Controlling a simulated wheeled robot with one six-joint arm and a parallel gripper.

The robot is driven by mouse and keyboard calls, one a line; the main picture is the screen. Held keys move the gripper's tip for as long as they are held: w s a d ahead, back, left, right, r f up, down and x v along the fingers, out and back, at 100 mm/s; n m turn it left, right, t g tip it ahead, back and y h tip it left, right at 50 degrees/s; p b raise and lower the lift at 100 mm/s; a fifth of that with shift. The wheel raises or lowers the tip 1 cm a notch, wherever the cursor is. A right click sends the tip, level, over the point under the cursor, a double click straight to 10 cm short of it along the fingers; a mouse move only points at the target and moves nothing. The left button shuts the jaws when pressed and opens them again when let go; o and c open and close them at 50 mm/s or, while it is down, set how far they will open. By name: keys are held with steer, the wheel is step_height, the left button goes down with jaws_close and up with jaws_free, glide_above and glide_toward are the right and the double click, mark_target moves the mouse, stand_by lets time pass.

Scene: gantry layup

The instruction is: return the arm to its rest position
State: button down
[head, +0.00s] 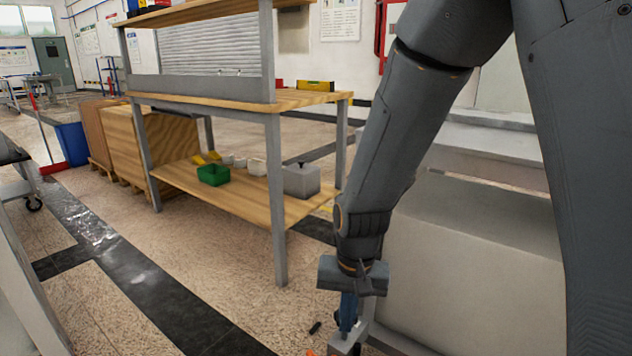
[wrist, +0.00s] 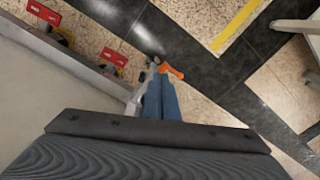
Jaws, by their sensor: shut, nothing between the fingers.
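My gripper (head: 347,322) hangs at the low end of my arm in the head view, pointing down. Its blue fingers (wrist: 161,98) also show in the wrist view, close together with nothing between them. My arm comes down from the upper right of the head view, in front of a pale grey block-like unit. Beyond the fingertips in the wrist view is an orange thing (wrist: 172,70) beside a grey part; I cannot tell what they are.
A wooden workbench (head: 180,100) stands left of my arm. Its lower shelf holds a green bin (head: 213,175) and a grey box (head: 301,181). A blue bin (head: 72,144) stands farther left. A small black object (head: 315,327) is near the gripper. Open floor lies front left.

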steer(key=s+a+r+n+y, duration=0.1)
steer(key=s+a+r+n, duration=0.3)
steer(key=s+r, duration=0.5)
steer(key=s+a+r+n+y, duration=0.1)
steer(key=s+a+r+n, duration=0.3)
steer(key=s+r, duration=0.5)
steer(key=s+d+r+m+h+p, duration=0.1)
steer(key=d+r+m+p, duration=0.2)
steer(key=d+r+p, duration=0.7)
steer(key=s+d+r+m+h+p, duration=0.1)
steer(key=d+r+m+p, duration=0.2)
steer(key=d+r+p, duration=0.8)
step_height(320, 180, up, 4)
steer(key=p, duration=1.5)
steer(key=shift+f, duration=0.2)
